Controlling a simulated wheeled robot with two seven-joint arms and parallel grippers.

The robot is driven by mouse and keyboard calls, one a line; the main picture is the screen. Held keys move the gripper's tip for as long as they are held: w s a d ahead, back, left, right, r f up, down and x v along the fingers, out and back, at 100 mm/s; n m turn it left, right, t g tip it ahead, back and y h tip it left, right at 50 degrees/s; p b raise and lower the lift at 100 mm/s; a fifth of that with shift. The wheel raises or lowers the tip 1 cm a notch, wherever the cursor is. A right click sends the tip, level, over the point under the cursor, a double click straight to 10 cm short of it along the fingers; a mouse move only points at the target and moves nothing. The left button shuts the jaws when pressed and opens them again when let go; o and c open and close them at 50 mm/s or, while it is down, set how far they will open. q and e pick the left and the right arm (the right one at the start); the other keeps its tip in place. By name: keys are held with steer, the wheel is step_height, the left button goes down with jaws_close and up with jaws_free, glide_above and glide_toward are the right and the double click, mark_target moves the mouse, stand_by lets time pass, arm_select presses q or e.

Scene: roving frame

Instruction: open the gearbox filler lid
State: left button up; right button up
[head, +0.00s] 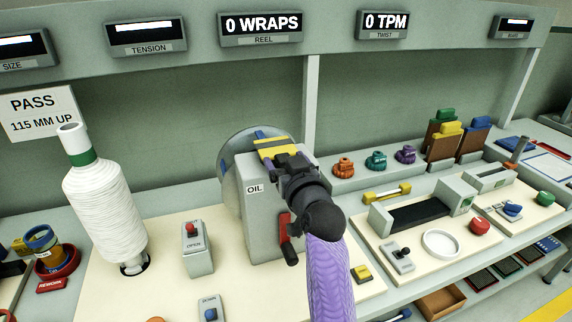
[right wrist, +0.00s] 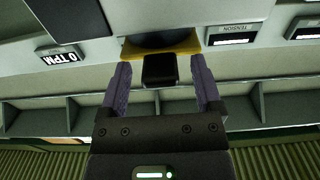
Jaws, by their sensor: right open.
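The grey gearbox (head: 263,215) labelled OIL stands near the middle of the bench in the head view, with a red-handled crank on its front. Its yellow lid (head: 277,146) is on top, partly hidden behind my right gripper (head: 284,160). In the right wrist view the lid's yellow edge (right wrist: 190,46) lies just beyond the fingertips. A black block (right wrist: 160,70), seemingly its handle, sits between the open fingers of my right gripper (right wrist: 160,77), with a gap on each side. Whether the lid is fully down is hard to tell. My left gripper is not in view.
A white yarn cone (head: 104,205) stands at left. A switch box (head: 196,247) with a red lever stands between it and the gearbox. An overhead display panel (head: 261,26) spans the back.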

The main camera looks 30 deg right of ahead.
jaws_close()
stand_by(0.6)
stand_by(0.7)
